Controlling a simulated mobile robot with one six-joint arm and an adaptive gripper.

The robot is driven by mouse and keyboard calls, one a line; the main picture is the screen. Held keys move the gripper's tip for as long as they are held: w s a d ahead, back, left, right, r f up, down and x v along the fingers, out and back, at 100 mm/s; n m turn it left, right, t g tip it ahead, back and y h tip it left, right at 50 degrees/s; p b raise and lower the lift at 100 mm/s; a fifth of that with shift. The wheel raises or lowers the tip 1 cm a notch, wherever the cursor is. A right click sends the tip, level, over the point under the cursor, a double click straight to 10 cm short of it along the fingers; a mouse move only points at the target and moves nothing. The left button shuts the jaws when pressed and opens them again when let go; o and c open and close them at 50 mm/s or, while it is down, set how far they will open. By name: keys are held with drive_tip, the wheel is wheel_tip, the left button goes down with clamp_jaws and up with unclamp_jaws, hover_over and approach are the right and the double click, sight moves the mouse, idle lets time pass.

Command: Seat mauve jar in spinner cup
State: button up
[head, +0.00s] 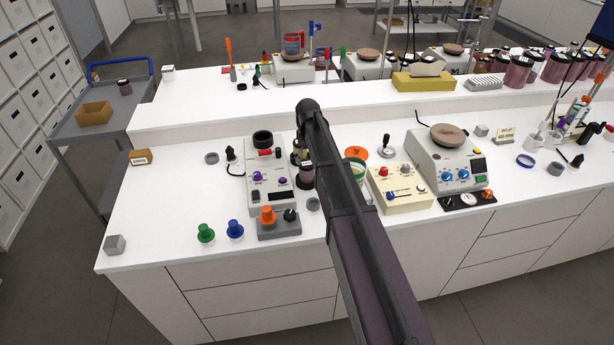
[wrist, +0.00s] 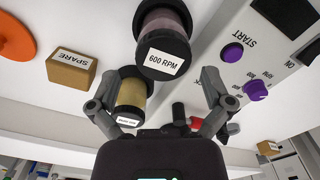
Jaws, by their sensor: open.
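The mauve jar (wrist: 165,30), with black lid and base and a "600 RPM" label, stands ahead of my gripper in the wrist view. In the head view a mauve jar (head: 306,174) shows beside my arm, partly covered. My gripper (wrist: 162,85) is open and empty, its fingers spread below the jar in the picture and apart from it. A yellowish jar (wrist: 131,93) with a black lid is close by the left finger. The spinner cup (head: 262,138) is a black ring on top of the grey spinner (head: 254,190), left of my arm. My gripper is mostly hidden in the head view.
A tan "SPARE" block (wrist: 71,70) and an orange disc (wrist: 14,38) lie near the jars. The spinner has purple knobs (wrist: 232,52). A cream control box (head: 400,190) and a second machine (head: 447,162) stand right of my arm.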

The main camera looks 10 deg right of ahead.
sight(307, 163)
drive_tip(key=shift+a+f+b, duration=0.2)
drive_tip(key=shift+f+b, duration=2.3)
drive_tip(key=shift+f, duration=0.1)
drive_tip(key=c, duration=1)
drive_tip(key=shift+r, duration=0.2)
wheel_tip(307, 163, up, 4)
drive_tip(key=p, duration=0.4)
drive_tip(key=shift+f, duration=0.25)
drive_tip(key=s+r+p, duration=0.1)
drive_tip(key=s, duration=1.5)
drive_tip(key=shift+s, duration=0.15)
